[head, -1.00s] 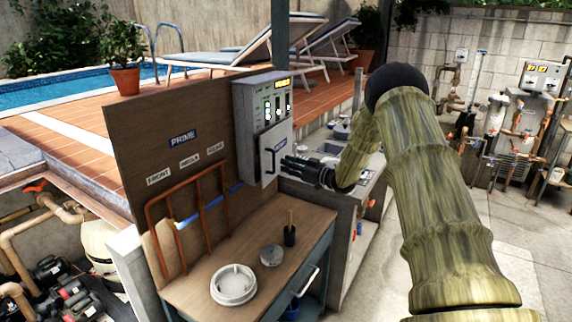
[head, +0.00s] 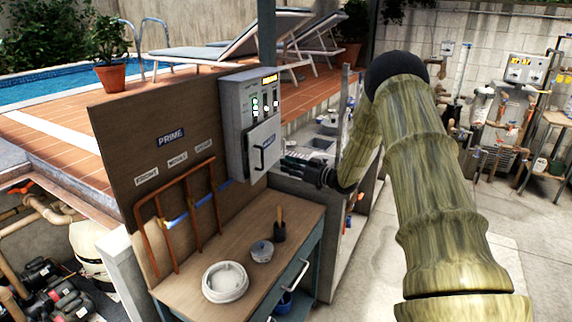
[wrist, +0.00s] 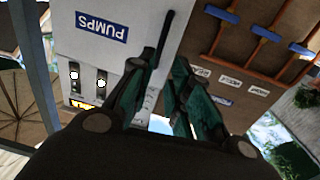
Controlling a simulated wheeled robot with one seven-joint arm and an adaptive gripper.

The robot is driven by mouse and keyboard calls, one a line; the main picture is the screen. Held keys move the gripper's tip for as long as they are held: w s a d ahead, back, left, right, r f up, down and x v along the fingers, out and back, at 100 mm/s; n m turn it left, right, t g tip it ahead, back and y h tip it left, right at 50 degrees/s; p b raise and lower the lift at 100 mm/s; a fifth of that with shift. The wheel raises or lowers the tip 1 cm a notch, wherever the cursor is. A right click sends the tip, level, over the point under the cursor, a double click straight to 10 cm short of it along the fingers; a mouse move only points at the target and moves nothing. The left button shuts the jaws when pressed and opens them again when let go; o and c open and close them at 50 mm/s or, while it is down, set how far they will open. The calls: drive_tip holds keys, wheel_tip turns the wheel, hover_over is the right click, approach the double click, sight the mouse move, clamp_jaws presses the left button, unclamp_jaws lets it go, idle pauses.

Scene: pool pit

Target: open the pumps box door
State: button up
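The pumps box (head: 234,110) is a grey box on the upright wooden board, with lights and switches above its door. The door (head: 262,145) looks shut and has a dark upright bar handle (head: 257,158). In the wrist view the door (wrist: 90,45) appears upside down with a blue PUMPS label (wrist: 101,27), and the handle (wrist: 166,33) stands by the fingertips. My gripper (head: 284,160) is at the right edge of the door. In the wrist view my gripper (wrist: 165,60) has its fingers apart, with the handle roughly between the tips; contact cannot be told.
A workbench (head: 190,290) below holds a white round lid (head: 225,282), a small grey pot (head: 262,250) and a dark cup (head: 279,232). Copper pipes (head: 185,205) run along the board left of the box. A sink counter (head: 320,145) stands behind my gripper.

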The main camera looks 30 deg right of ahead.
drive_tip(key=shift+s+d, duration=0.15)
drive_tip(key=shift+s, duration=0.25)
